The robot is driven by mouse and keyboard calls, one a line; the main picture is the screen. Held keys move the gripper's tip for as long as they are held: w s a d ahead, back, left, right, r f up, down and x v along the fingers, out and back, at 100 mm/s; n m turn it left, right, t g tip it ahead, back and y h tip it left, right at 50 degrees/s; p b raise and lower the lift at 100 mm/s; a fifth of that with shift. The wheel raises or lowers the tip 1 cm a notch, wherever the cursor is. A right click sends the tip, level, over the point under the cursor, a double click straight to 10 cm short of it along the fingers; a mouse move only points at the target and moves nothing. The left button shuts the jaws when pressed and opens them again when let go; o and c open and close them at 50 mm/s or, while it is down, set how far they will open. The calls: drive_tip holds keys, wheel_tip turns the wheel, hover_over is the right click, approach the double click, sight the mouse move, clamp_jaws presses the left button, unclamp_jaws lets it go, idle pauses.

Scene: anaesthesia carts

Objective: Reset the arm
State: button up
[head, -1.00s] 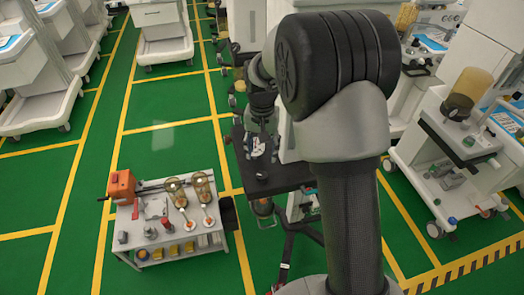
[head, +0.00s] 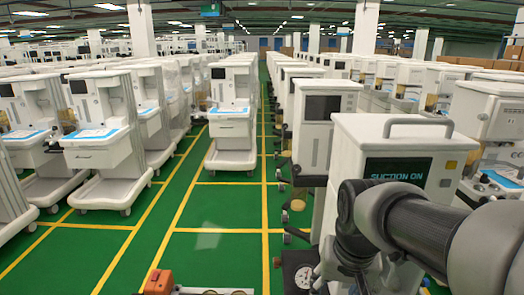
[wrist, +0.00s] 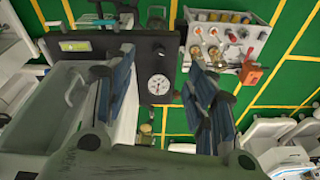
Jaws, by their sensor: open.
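My arm (head: 425,230) shows in the lower right of the head view, dark grey and bent. It covers part of the white machine behind it. In the wrist view my gripper (wrist: 162,75) is open, with its two blue-padded fingers wide apart and no object between them. Beyond the fingers is a dark panel with a round white gauge (wrist: 157,84). I cannot tell how far the fingers are from it. The gripper's fingers are not clearly visible in the head view.
A white machine with a "SUCTION ON" screen (head: 398,170) stands close behind my arm. A small tool cart (wrist: 262,42) with an orange tool (wrist: 252,74) is at upper right in the wrist view. Rows of anaesthesia carts (head: 100,135) flank a clear green aisle (head: 215,225).

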drive_tip(key=s+r+n+t, duration=0.1)
drive_tip(key=s+n+t, duration=0.1)
drive_tip(key=s, duration=1.2)
drive_tip(key=shift+s, duration=0.35)
drive_tip(key=shift+r, duration=0.1)
idle(1.2)
